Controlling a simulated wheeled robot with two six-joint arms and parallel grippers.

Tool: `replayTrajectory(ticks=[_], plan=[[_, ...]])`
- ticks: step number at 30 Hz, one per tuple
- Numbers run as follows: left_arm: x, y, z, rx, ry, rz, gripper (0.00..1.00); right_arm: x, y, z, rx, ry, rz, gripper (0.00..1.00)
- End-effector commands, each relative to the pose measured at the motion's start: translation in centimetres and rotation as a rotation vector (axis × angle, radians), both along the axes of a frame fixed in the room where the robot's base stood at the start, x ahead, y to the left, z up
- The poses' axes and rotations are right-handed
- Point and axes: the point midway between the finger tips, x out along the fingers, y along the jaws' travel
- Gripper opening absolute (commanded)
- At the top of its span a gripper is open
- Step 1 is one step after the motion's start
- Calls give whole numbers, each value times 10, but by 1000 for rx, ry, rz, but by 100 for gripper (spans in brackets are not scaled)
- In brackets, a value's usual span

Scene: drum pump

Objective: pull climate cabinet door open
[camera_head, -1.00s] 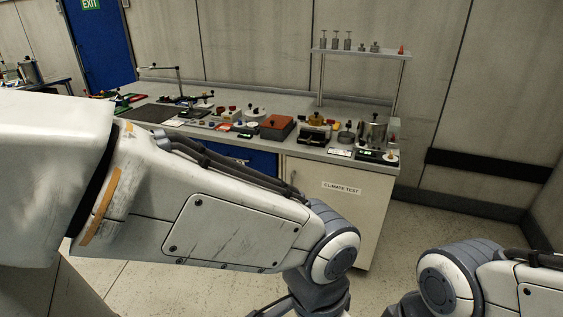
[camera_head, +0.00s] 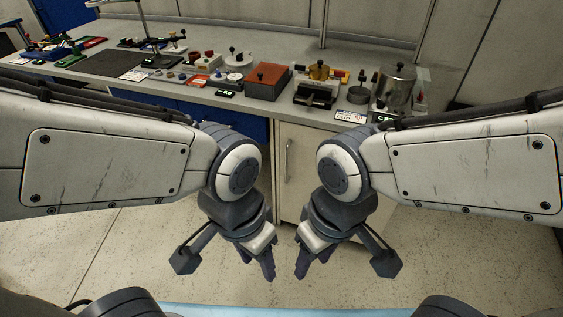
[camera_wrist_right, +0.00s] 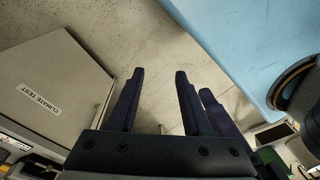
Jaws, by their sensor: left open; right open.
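The climate cabinet door (camera_head: 308,178) is a pale panel under the right part of the bench and looks shut. Its vertical bar handle (camera_head: 288,160) is near the door's left edge. The right wrist view shows the cabinet front with its "CLIMATE TEST" label (camera_wrist_right: 40,99) at the left. My left gripper (camera_head: 258,264) is open and empty, below and in front of the door's left side. My right gripper (camera_head: 312,264) is open beside it, also apart from the handle, and its open fingers show in the right wrist view (camera_wrist_right: 159,88). My right arm hides much of the door.
The bench (camera_head: 130,36) carries an orange-brown box (camera_head: 268,82), a metal pot (camera_head: 396,85) and several small instruments. A blue cabinet front (camera_head: 185,108) is left of the door. The floor (camera_head: 150,250) before the bench is clear.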

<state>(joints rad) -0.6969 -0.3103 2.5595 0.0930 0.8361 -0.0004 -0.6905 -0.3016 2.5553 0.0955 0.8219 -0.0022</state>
Motion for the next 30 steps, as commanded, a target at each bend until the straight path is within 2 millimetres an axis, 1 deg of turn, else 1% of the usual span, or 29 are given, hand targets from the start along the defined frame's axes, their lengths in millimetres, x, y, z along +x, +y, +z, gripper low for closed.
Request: replayTrajectory(ticks=[1, 3, 5, 7, 8, 9, 11, 12, 14, 15, 17, 18, 20, 21, 23, 24, 27, 30], plan=[[0, 0, -42, 1, 1, 0, 50, 3, 2, -42, 5, -5, -4, 50], [0, 0, -70, 1, 1, 0, 50, 8, 6, -70, 16, -14, -10, 50], [0, 0, -91, 1, 2, 0, 50, 16, 13, -91, 32, -26, -16, 50], [0, 0, -114, 1, 2, 0, 50, 29, 24, -114, 58, -51, -26, 50], [0, 0, -124, 1, 1, 0, 50, 36, 30, -124, 72, -65, -31, 50], [0, 0, -136, 1, 1, 0, 50, 48, 39, -136, 96, -87, -42, 50], [0, 0, -156, 1, 1, 0, 50, 72, 56, -155, 140, -134, -63, 50], [0, 0, -169, 1, 1, 0, 50, 95, 70, -168, 180, -178, -83, 50], [0, 0, -188, 1, 1, 0, 50, 139, 95, -187, 249, -267, -127, 50], [0, 0, -197, 1, 1, 0, 50, 171, 110, -196, 293, -335, -158, 50], [0, 0, -211, 1, 1, 0, 50, 219, 127, -209, 352, -446, -211, 50], [0, 0, -221, 1, 1, 0, 50, 252, 136, -219, 387, -524, -247, 50], [0, 0, -238, 1, 1, 0, 50, 301, 142, -236, 423, -652, -309, 50], [0, 0, -249, 1, 1, 0, 50, 333, 143, -249, 441, -742, -351, 50], [0, 0, -265, 1, 1, 0, 50, 375, 138, -267, 454, -876, -411, 50], [0, 0, -274, 1, 1, 0, 50, 399, 132, -278, 455, -965, -451, 50], [0, 0, -294, 1, 1, 0, 50, 444, 110, -304, 433, -1167, -535, 50], [0, 0, -308, 1, 1, 0, 50, 468, 87, -323, 394, -1327, -596, 50]])
